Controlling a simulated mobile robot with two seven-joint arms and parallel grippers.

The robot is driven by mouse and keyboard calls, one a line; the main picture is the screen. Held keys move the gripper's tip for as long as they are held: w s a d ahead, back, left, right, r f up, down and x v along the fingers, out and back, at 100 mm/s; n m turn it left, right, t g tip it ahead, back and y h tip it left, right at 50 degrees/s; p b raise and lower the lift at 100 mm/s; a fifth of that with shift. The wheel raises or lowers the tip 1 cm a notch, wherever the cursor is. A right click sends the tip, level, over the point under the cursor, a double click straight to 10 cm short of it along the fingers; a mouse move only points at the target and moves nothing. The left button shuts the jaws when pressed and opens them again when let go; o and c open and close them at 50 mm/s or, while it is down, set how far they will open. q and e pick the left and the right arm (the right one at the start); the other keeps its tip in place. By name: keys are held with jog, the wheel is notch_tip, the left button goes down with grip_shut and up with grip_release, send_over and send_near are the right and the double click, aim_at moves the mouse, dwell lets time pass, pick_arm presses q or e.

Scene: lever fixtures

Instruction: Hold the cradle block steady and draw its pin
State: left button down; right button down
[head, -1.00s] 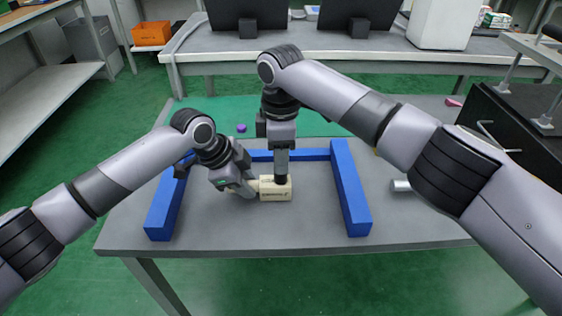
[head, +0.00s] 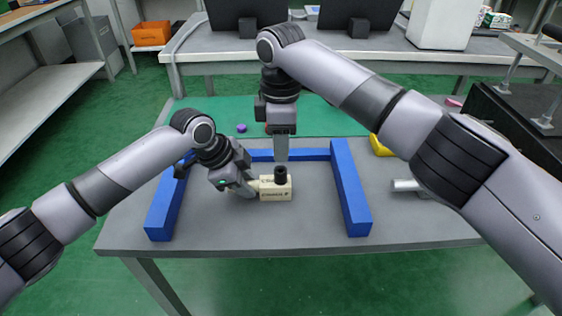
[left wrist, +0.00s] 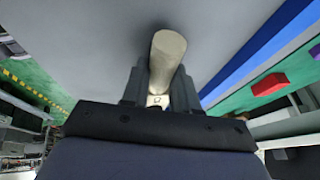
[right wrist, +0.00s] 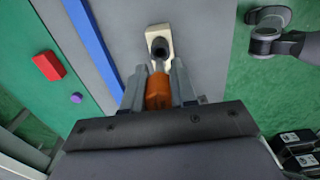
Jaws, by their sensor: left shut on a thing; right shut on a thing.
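The cream cradle block (head: 275,192) sits on the grey table with a black round collar (head: 281,174) on top. My left gripper (head: 250,186) is shut on the pale rounded bar (left wrist: 167,52) at the block's left side. My right gripper (head: 281,158) is above and behind the collar, pointing down. It is shut on an orange pin-like piece (right wrist: 158,92), seen between its fingers in the right wrist view. There the block (right wrist: 159,38) lies beyond the fingertips and the collar's dark opening shows. The lower end of the orange piece is hard to make out.
Blue bars (head: 352,190) enclose the block on the left, back and right. A purple cap (head: 241,128) and a red block (right wrist: 48,66) lie on the green mat behind. A yellow item (head: 381,147) and a grey cylinder (head: 405,185) are at right. Table in front is clear.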

jog(key=shift+r, duration=0.95)
pick_arm(q)
jog(key=c, duration=0.8)
grip_release()
jog(key=v, duration=1.2)
